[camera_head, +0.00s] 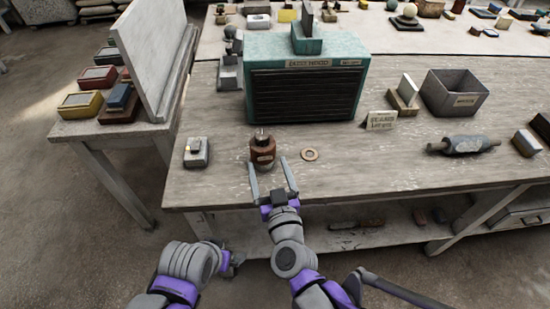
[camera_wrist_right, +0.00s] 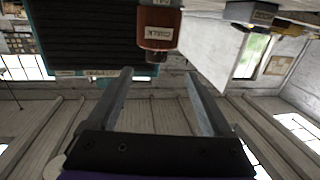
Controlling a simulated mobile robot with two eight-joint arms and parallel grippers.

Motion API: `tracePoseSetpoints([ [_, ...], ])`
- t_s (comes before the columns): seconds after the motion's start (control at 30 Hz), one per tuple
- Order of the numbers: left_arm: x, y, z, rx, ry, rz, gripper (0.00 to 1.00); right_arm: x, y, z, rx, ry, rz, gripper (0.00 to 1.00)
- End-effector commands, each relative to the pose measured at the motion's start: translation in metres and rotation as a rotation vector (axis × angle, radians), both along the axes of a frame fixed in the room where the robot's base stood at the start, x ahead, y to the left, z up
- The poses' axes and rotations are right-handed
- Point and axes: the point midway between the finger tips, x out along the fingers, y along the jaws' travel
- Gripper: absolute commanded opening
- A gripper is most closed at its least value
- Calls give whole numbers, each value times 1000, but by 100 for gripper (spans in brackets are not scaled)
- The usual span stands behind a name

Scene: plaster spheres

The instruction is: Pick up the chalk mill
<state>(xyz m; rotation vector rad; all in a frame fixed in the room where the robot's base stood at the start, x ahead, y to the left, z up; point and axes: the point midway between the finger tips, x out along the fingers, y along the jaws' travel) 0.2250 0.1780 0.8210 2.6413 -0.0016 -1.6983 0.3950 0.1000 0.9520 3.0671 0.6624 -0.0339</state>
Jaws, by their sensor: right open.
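The chalk mill (camera_head: 262,153) is a small reddish-brown jar with a pale label and a metal top. It stands upright near the front edge of the workbench (camera_head: 340,172). In the right wrist view, which looks upside down, the chalk mill (camera_wrist_right: 157,22) is at the top centre, its label partly readable. My right gripper (camera_head: 268,162) is open at the bench's front edge, its fingers pointing toward the mill. In the wrist view the gap between the fingertips (camera_wrist_right: 158,73) is empty, with the mill beyond them. My left gripper (camera_head: 236,259) is low before the bench; its jaws are unclear.
A teal hood box (camera_head: 305,80) stands behind. A grey roller (camera_head: 464,145) and an open bin (camera_head: 455,95) are farther right.

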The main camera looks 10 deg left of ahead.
Motion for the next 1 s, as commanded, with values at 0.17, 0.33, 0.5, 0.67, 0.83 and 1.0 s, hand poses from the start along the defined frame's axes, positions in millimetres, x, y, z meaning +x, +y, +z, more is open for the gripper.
tracePoseSetpoints([
  [0.17, 0, 0, -4, 0, 1, 0, 100, 11, 10, -4, 6, -22, -30, 84],
  [0.33, 0, 0, -5, 0, 1, 0, 100, 37, 20, -4, 7, -21, -30, 84],
  [0.5, 0, 0, -5, 0, 2, 0, 100, 52, 25, -4, 6, -22, -30, 84],
  [0.67, 0, 0, -6, 0, 2, 0, 100, 67, 30, -5, 5, -21, -29, 84],
  [0.83, 0, 0, -6, 0, 2, 0, 100, 92, 39, -7, 6, -20, -30, 84],
  [1.0, 0, 0, -6, 0, 2, 0, 100, 102, 43, -7, 5, -21, -29, 84],
])
